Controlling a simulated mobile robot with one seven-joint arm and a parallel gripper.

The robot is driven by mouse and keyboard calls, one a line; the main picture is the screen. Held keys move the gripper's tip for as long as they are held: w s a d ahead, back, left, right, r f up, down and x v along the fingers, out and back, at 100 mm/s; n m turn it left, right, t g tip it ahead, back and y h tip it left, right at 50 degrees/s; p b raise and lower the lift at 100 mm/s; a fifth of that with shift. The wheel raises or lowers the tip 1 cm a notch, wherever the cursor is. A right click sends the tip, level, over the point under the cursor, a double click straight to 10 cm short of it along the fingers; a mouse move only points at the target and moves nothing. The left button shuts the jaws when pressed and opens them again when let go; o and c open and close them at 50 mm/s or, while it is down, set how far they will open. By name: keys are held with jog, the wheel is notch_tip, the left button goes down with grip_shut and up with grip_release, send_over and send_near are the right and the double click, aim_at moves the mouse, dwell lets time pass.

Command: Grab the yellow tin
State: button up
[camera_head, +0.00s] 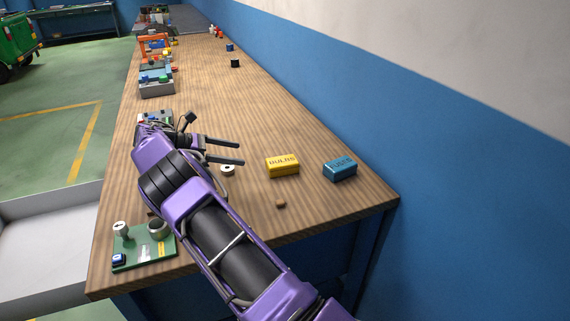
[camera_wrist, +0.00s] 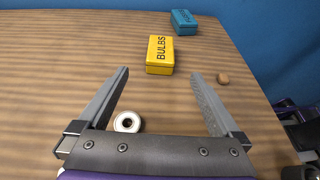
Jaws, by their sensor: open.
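The yellow tin (camera_head: 282,167), lettered BULBS, sits on the wooden workbench to the right of my gripper in the head view. In the wrist view the yellow tin (camera_wrist: 160,55) lies ahead of the fingertips, roughly in line with the gap between them. My gripper (camera_head: 241,152) is open and empty, its two fingers spread and pointing toward the tin. In the wrist view the gripper (camera_wrist: 160,74) shows both fingers apart, with the tin beyond them and not touched.
A blue tin (camera_head: 340,169) stands just right of the yellow one. A small brown piece (camera_head: 280,203) and a white ring-shaped part (camera_wrist: 127,122) lie nearby. A green board (camera_head: 145,246) is at the bench's near left. A blue wall (camera_head: 400,130) runs along the right.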

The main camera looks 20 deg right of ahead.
aim_at(282, 160)
jog(key=b+x, duration=0.1)
jog(key=x, duration=1.5)
jog(key=shift+s+d+f, duration=0.15)
jog(key=shift+d, duration=0.15)
jog(key=c, duration=1.4)
